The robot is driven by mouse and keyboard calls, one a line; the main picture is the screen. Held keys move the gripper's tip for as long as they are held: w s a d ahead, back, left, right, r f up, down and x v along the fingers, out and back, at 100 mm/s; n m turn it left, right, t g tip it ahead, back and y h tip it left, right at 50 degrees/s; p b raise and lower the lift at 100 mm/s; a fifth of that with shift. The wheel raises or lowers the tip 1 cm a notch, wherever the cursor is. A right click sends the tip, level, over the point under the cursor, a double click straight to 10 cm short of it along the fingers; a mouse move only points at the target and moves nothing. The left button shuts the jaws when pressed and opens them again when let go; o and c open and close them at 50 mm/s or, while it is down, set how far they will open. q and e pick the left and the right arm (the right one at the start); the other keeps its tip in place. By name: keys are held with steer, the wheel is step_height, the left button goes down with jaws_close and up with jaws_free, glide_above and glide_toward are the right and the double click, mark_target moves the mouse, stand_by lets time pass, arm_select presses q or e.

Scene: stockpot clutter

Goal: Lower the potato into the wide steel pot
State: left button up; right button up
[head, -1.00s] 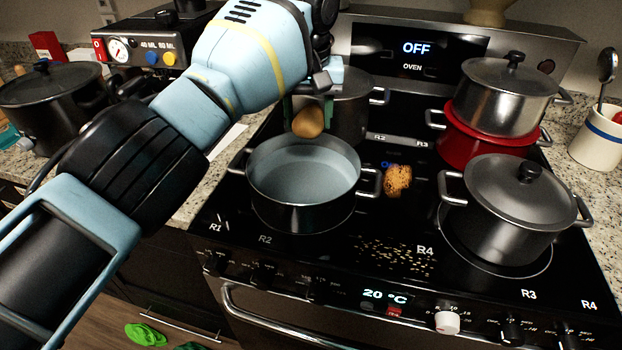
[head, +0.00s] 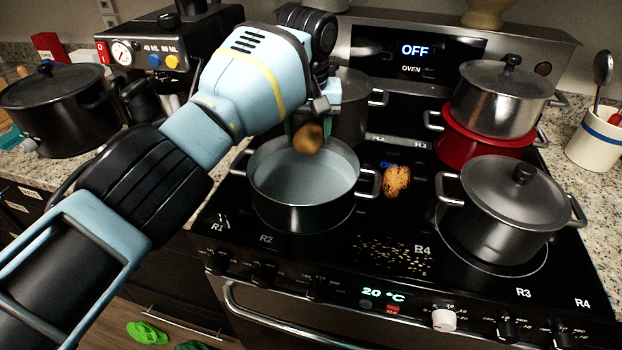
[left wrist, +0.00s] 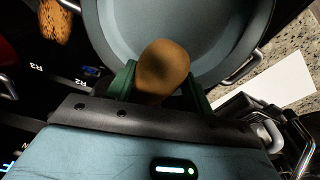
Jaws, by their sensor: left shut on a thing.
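The potato (head: 308,138) is brown and smooth, held between the green fingers of my left gripper (head: 309,122). My left gripper is shut on it. In the left wrist view the potato (left wrist: 163,68) sits between the fingertips, with the pot's interior behind it. The wide steel pot (head: 303,215) stands open on the front left burner, with a pale blue-grey inside. The potato is over the pot's far part, near the back rim; its exact height above the rim is hard to tell. My right gripper is not in view.
A lidded dark pot (head: 505,210) stands on the front right burner. Behind it a steel pot (head: 503,97) is stacked on a red pot (head: 483,138). Another pot (head: 350,105) stands behind the gripper. A brown crusty lump (head: 397,181) lies right of the open pot, near its handle.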

arm_select(q)
glide_above(309, 178)
steer(key=shift+s+f, duration=0.2)
steer(key=shift+f, duration=1.85)
steer(key=shift+f, duration=2.45)
stand_by(1.1)
steer(key=o, duration=1.1)
steer(key=shift+o, duration=0.2)
steer(key=r, duration=0.2)
steer(key=r+p, duration=0.1)
steer(key=r, duration=0.2)
steer(key=s+r, duration=0.1)
steer(key=r, duration=0.1)
steer(key=shift+r, duration=0.35)
